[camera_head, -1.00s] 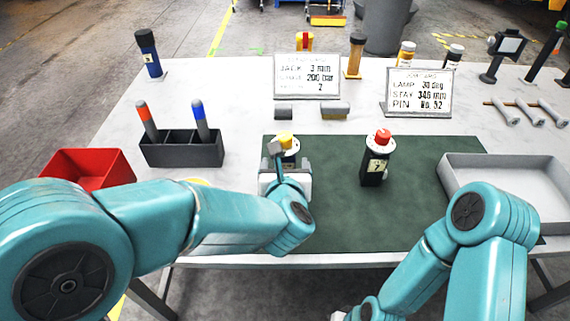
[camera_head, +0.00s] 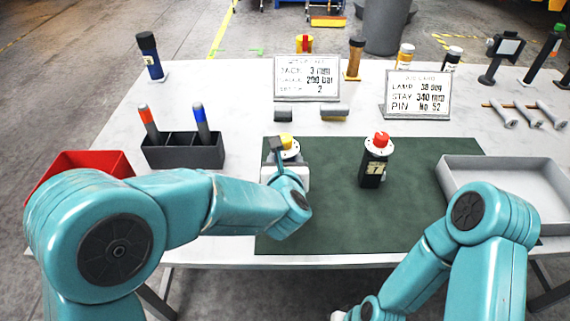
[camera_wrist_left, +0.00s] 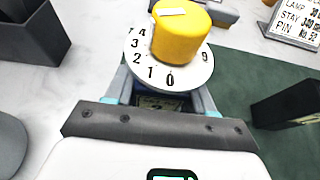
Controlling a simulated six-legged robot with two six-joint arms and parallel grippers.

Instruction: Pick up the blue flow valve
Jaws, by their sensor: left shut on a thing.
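A valve with a yellow knob (camera_head: 286,141) and a white numbered dial stands at the left part of the green mat. It shows in the left wrist view (camera_wrist_left: 180,32) straight ahead, with its dial facing up. My left gripper (camera_wrist_left: 160,100) is shut on its body below the dial. A black valve with a red knob (camera_head: 374,165) stands upright on the mat to the right, apart from the gripper. I see no knob that is blue.
A dark holder (camera_head: 182,153) with two markers and a red bin (camera_head: 75,165) lie to the left. A blue cylinder (camera_head: 151,60) stands behind. Two sign boards (camera_head: 307,80) stand at the back. A grey tray (camera_head: 510,165) is at the right. The mat's front (camera_head: 370,225) is clear.

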